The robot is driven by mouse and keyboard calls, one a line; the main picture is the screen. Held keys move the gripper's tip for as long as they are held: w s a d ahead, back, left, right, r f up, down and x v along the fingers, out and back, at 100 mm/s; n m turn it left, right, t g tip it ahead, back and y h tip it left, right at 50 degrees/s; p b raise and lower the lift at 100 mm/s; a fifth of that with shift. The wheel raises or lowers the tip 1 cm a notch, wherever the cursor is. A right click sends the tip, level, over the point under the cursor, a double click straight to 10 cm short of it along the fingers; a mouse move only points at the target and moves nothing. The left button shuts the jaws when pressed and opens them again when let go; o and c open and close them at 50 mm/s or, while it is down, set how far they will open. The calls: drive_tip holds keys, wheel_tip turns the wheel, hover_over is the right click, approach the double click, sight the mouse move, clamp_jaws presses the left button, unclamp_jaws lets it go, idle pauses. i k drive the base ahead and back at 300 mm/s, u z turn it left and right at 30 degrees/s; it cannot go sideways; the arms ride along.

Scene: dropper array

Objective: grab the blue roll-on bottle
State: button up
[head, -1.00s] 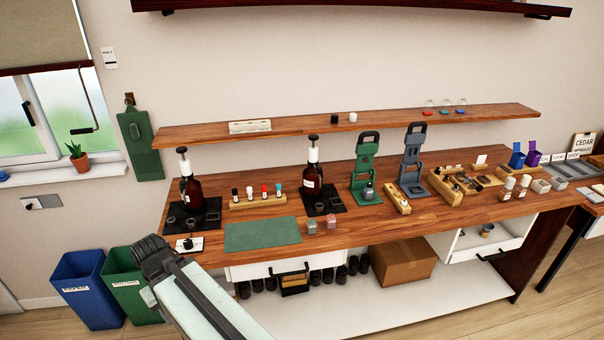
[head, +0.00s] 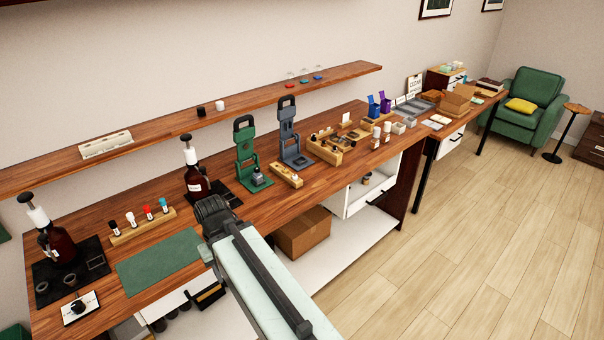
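A wooden rack (head: 143,232) on the bench holds a row of small bottles with dark, white, red and blue caps. The blue-capped bottle (head: 163,205) stands upright at the rack's right end. It is small here, and I cannot tell whether it is a roll-on. My gripper (head: 211,207) is in front of the bench, right of the rack and apart from it. I see it from behind, so its fingertips are hidden and its opening cannot be made out.
A green mat (head: 158,262) lies in front of the rack. Brown pump bottles (head: 58,243) (head: 196,184) stand on either side of the rack. Green (head: 245,155) and grey (head: 289,135) presses stand to the right. A shelf (head: 250,105) runs above; open floor is at right.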

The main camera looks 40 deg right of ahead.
sight(258, 177)
drive_tip(key=u, duration=3.75)
drive_tip(key=k, duration=2.15)
drive_tip(key=z, duration=0.95)
drive_tip(key=i, duration=0.55)
drive_tip(key=z, duration=0.05)
